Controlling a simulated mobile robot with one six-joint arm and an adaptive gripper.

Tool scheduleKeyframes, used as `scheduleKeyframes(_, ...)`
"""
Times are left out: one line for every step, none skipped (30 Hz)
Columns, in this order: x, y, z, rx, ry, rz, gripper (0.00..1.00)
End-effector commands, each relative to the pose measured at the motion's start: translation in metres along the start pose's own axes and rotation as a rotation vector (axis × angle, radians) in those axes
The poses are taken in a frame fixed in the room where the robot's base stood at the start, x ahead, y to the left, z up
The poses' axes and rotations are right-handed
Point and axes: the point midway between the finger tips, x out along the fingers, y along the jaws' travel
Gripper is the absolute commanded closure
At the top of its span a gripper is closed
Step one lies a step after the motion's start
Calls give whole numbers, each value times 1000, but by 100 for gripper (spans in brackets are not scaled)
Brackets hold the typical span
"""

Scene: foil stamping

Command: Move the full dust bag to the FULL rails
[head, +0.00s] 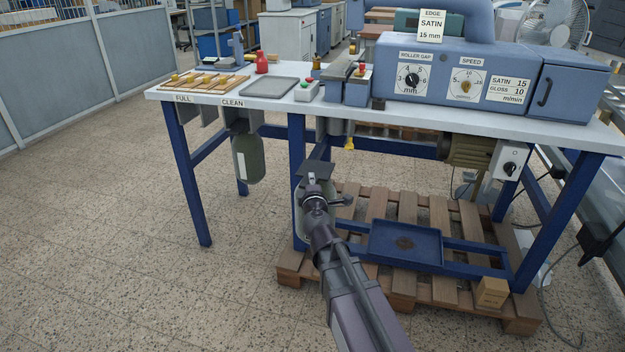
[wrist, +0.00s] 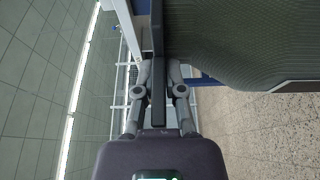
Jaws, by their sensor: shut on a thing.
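My gripper (head: 316,190) is below the front edge of the bench, left of centre, shut on the dark flat collar plate (head: 316,168) of the full dust bag. In the wrist view my gripper (wrist: 159,75) clamps this thin dark plate from both sides. The grey-green ribbed bag (wrist: 240,45) fills the upper right there. In the head view my arm hides most of the bag. The FULL rails (head: 186,112) are under the bench's left end and look empty. A green bag (head: 248,158) hangs under the CLEAN label (head: 232,104).
Blue bench legs (head: 297,180) stand close to my gripper. A wooden pallet (head: 390,275) with a blue tray (head: 405,243) lies under the bench. A grey duct end (head: 333,126) hangs under the bench above my gripper. The floor at front left is clear.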

Motion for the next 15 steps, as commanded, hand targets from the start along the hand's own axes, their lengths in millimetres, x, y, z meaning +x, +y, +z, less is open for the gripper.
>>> scheduleKeyframes(-3, 0, -1, 0, 0, 0, 100)
scheduleKeyframes(-4, 0, -1, 0, 0, 0, 100)
scheduleKeyframes(-5, 0, -2, 0, 0, 0, 100)
scheduleKeyframes(-6, 0, -2, 0, 0, 0, 100)
scheduleKeyframes(-7, 0, -2, 0, 0, 0, 100)
scheduleKeyframes(-8, 0, -3, 0, 0, 0, 100)
scheduleKeyframes(-9, 0, -3, 0, 0, 0, 100)
scheduleKeyframes(-10, 0, -4, 0, 0, 0, 100)
scheduleKeyframes(-12, 0, -4, 0, 0, 0, 100)
scheduleKeyframes(-13, 0, -5, 0, 0, 0, 100)
scheduleKeyframes(-14, 0, -5, 0, 0, 0, 100)
scheduleKeyframes(-15, 0, -6, 0, 0, 0, 100)
scheduleKeyframes(-16, 0, -6, 0, 0, 0, 100)
scheduleKeyframes(-17, 0, -6, 0, 0, 0, 100)
scheduleKeyframes(-18, 0, -7, 0, 0, 0, 100)
